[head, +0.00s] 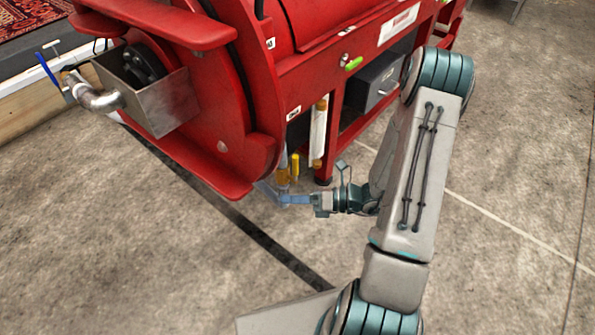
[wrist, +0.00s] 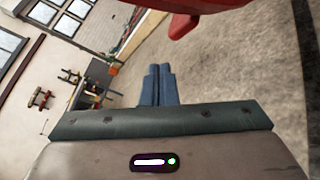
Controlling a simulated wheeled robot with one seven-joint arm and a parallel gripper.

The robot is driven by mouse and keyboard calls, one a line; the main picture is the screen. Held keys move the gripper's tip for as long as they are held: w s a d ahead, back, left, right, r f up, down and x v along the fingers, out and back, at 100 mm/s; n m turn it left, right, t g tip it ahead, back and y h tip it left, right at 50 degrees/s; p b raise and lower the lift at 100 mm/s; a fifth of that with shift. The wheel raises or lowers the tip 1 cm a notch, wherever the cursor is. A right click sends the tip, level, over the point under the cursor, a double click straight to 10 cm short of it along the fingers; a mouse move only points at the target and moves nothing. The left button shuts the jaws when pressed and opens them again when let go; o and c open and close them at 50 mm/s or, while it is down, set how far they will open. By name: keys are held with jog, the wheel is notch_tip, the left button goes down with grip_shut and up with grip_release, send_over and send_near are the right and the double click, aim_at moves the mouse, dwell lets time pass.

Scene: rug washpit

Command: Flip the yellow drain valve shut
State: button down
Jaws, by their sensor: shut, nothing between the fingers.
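The yellow drain valve handle (head: 295,164) stands roughly upright beside a brass-coloured fitting (head: 282,176), low under the red machine in the head view. My gripper (head: 284,199) is just below the fitting and handle, reaching in from the right with its blue fingers. The fingers are shut and hold nothing. I cannot tell whether they touch the fitting. In the wrist view the shut fingertips (wrist: 158,70) point out over the floor, and the valve does not show there.
The red machine (head: 225,110) fills the upper middle, and its rim juts over the valve area. A white pipe (head: 318,135) and a machine leg stand right of the valve. A steel box with a pipe (head: 160,100) sits at left. The concrete floor in front is clear.

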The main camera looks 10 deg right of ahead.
aim_at(295, 169)
jog(key=w+d+f+m+t+h+p, duration=0.1)
jog(key=w+d+f+m+t+h, duration=0.2)
jog(key=m, duration=1.2)
jog(key=d+f+t+h, duration=0.3)
jog(key=d+f+t, duration=0.2)
jog(key=f+t, duration=0.1)
jog(key=shift+m+t+p, duration=0.3)
jog(key=shift+t, duration=0.1)
jog(key=shift+w+a, duration=0.1)
jog(key=w+a+b, duration=0.2)
jog(key=w+b, duration=0.2)
jog(key=w, duration=0.7)
jog(key=shift+w+a+b, duration=0.15)
jog(key=shift+a+b, duration=0.15)
jog(key=shift+a, duration=0.05)
